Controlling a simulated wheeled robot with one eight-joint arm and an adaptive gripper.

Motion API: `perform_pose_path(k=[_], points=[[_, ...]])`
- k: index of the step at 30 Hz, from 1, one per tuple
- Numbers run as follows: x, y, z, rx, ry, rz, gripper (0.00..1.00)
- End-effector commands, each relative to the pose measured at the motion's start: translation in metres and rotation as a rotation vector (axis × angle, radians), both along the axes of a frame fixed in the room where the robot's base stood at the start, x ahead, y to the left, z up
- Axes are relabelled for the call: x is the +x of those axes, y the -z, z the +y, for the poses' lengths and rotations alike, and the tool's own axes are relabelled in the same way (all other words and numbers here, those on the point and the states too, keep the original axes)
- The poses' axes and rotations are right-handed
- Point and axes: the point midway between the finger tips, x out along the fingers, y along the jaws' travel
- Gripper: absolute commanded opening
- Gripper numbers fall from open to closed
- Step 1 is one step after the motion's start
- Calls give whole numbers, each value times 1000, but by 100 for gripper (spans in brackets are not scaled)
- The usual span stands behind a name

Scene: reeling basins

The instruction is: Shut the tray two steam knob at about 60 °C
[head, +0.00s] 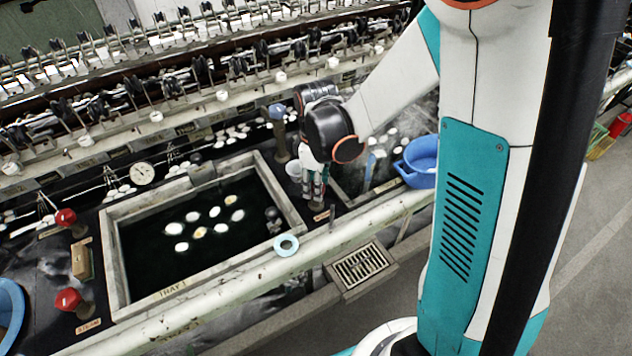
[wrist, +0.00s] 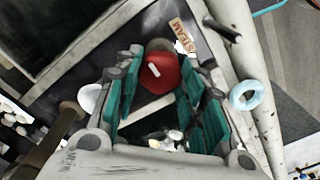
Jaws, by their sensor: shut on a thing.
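My gripper (head: 315,195) points down at the strip between the basin labelled TRAY 1 (head: 108,250) and the basin to its right (head: 352,200), which my arm partly covers. In the wrist view my gripper (wrist: 165,100) has its teal-padded fingers on both sides of a red knob (wrist: 160,74) with a white mark and is shut on it. A STEAM label (wrist: 182,36) lies beside the knob. The head view hides this knob behind the gripper. A round white dial (head: 143,174) stands behind TRAY 1; its reading is too small to tell.
Two other red knobs (head: 66,217) (head: 69,299) stand left of TRAY 1. A pale blue ring (head: 286,245) lies on the front rim. A blue bowl (head: 422,160) sits to the right of my gripper. Reeling machinery runs along the back.

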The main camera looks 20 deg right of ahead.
Motion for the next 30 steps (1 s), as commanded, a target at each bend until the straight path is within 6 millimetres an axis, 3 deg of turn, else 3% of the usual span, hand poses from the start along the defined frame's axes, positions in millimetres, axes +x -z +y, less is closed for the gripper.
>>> perform_pose_path(k=[11,30], points=[[0,1,0,0,117,0,13],[0,0,0,0,627,0,13]])
